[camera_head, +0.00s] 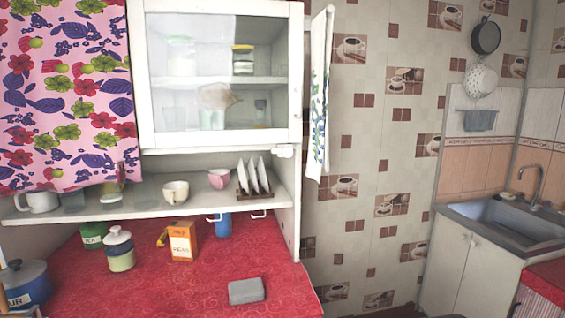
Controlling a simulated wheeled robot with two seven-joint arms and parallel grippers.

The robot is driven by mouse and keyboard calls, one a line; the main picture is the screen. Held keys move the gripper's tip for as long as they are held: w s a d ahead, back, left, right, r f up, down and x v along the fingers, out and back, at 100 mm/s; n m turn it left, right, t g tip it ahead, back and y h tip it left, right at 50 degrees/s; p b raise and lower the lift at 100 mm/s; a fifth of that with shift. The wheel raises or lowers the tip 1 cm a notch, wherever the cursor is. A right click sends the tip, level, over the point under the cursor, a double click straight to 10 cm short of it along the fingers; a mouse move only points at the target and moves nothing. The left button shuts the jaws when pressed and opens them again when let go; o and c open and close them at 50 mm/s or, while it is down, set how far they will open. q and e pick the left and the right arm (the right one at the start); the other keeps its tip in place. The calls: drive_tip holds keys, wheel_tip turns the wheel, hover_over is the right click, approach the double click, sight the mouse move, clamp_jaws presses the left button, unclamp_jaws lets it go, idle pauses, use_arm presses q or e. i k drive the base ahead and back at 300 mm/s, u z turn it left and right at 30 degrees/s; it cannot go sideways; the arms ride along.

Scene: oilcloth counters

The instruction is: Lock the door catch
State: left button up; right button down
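A white cabinet with a glass door (143,75) hangs above the counter, and the door looks closed. A small white fitting (284,151) sits at the lower right corner below the door; it may be the door catch, but it is too small to tell its position. A small pale knob or plate (298,97) shows on the cabinet's right edge. Jars and dishes stand behind the glass. Neither of my grippers is in view.
The red oilcloth counter (190,285) holds a grey block (246,291), an orange box (183,241), jars and a blue pot (24,284). Cups and a plate rack (254,180) stand on the open shelf. A towel (319,95) hangs right of the cabinet. A sink (510,222) is far right.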

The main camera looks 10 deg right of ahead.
sight(287, 152)
drive_tip(key=u, duration=0.05)
drive_tip(key=k, duration=0.7)
drive_tip(key=z, duration=0.65)
drive_tip(key=i, duration=1.55)
drive_tip(key=u, duration=0.8)
drive_tip(key=k, duration=0.5)
drive_tip(key=i, duration=0.5)
